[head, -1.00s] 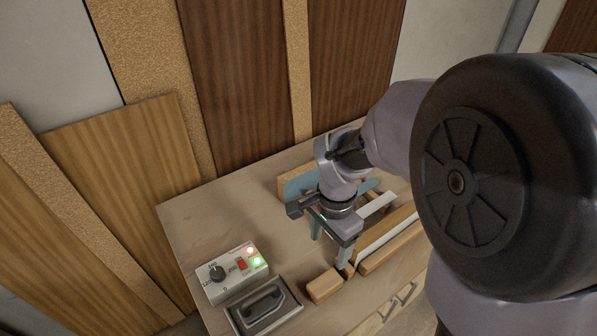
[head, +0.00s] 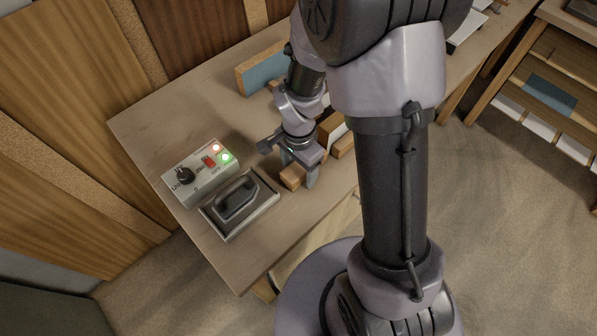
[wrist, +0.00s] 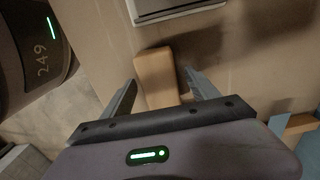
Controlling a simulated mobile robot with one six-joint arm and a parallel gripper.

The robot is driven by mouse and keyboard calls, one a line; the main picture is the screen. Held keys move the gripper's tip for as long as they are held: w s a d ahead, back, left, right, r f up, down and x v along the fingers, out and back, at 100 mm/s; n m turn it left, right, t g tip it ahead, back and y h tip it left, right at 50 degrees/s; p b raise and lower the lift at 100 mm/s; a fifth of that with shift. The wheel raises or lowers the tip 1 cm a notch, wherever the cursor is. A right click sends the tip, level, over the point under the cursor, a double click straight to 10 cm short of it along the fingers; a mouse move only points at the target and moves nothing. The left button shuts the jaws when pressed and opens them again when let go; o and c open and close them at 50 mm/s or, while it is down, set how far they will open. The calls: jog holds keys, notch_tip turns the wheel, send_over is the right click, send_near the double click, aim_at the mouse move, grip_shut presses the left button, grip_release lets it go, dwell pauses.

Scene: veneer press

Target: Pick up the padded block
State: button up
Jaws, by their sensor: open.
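A small tan block with rounded edges (head: 291,178), which looks like the padded block, lies on the bench beside the dark-handled iron. It also shows in the wrist view (wrist: 156,72), upright in the picture between my two fingers. My gripper (head: 299,171) is open above and around the near end of the block. In the wrist view my gripper (wrist: 160,80) has a finger on each side of the block, with a visible gap on both sides. The fingers partly hide the block in the head view, and I cannot tell how far down they reach.
The iron on its plate (head: 262,200) and a control box with lit lamps (head: 188,176) stand left of the block. A blue-faced wooden piece (head: 262,72) and wooden bars (head: 342,143) lie behind and to the right. The bench's left part (head: 150,130) is clear.

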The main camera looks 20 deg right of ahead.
jog(key=shift+c, duration=0.2)
jog(key=c, duration=1.3)
jog(key=shift+r, duration=0.15)
